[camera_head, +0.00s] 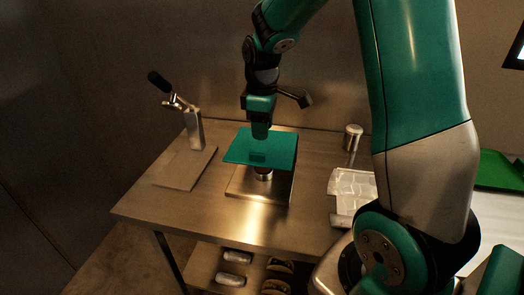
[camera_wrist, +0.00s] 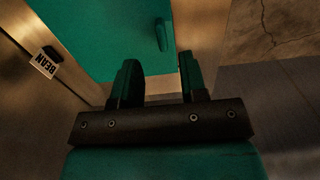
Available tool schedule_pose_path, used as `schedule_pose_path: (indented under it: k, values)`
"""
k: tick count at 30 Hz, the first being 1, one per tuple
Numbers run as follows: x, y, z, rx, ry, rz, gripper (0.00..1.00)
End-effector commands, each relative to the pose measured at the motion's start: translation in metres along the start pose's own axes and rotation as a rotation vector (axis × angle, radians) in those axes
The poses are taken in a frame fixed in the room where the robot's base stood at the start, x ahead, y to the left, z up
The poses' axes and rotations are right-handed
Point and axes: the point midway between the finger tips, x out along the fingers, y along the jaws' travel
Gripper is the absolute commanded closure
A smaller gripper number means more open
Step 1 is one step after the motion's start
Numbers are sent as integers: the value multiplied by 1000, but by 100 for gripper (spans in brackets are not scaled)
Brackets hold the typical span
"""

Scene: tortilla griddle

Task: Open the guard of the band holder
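A flat teal panel (camera_head: 262,144), which looks like the guard, lies roughly level over a metal base plate (camera_head: 276,185) on the table. A small teal handle (camera_head: 257,156) stands out near its front edge. In the wrist view the teal panel (camera_wrist: 98,32) fills the upper middle, and its handle (camera_wrist: 161,35) is beyond the fingers and clear of them. My gripper (camera_head: 261,132) points down at the panel's far part. In the wrist view my gripper (camera_wrist: 160,76) has its two fingers apart with nothing between them. What lies under the panel is mostly hidden.
A press with a black-knobbed lever (camera_head: 194,128) stands at the left. A metal cup (camera_head: 352,137) and a pale compartmented tray (camera_head: 354,188) are at the right. A BEAN label (camera_wrist: 44,64) shows in the wrist view. The table's front left (camera_head: 170,208) is bare.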

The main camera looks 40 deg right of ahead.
Motion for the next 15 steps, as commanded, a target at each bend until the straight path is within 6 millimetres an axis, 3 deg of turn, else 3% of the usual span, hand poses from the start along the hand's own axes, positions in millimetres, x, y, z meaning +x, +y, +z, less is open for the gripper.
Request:
schedule_pose_path:
  k: [9,15]
  values:
    - [63,-1,0,0,-3,-4,61]
    - [81,0,0,0,0,-1,61]
